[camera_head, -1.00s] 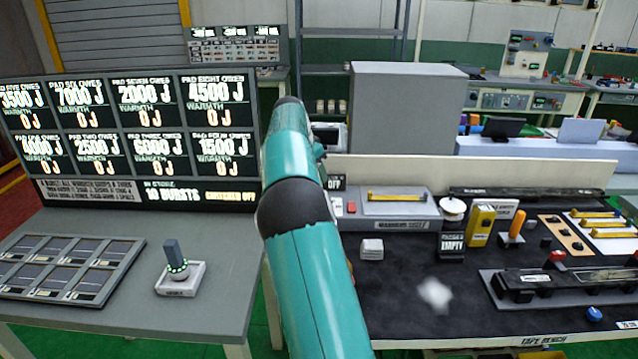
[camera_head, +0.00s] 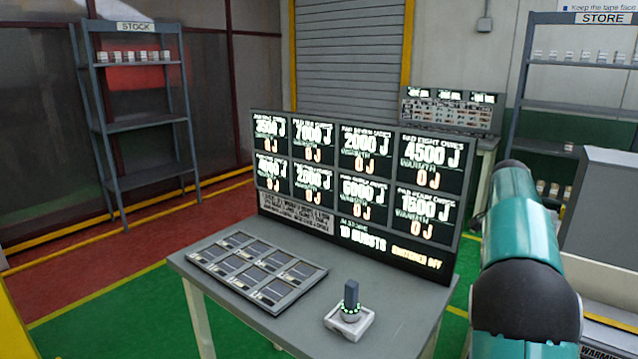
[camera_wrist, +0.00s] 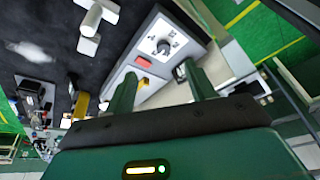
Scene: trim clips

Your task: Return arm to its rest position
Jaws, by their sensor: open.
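My teal arm (camera_head: 520,265) with its dark joint shows at the right of the head view, raised; its end is not visible there. In the wrist view my gripper (camera_wrist: 160,92) shows two green fingers standing apart, with nothing between them that I can see held. Beyond the fingers is a grey control box (camera_wrist: 165,45) with a round dial and a red button, on a dark bench top (camera_wrist: 60,50). I cannot tell the distance from the fingers to the box.
A grey table (camera_head: 385,310) holds a pad tray (camera_head: 257,268), a knob unit (camera_head: 350,315) and a large display board (camera_head: 355,190). A stock shelf (camera_head: 145,125) stands at the left, a store shelf (camera_head: 575,100) at the right. Green and red floor (camera_head: 90,245) is open at the left.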

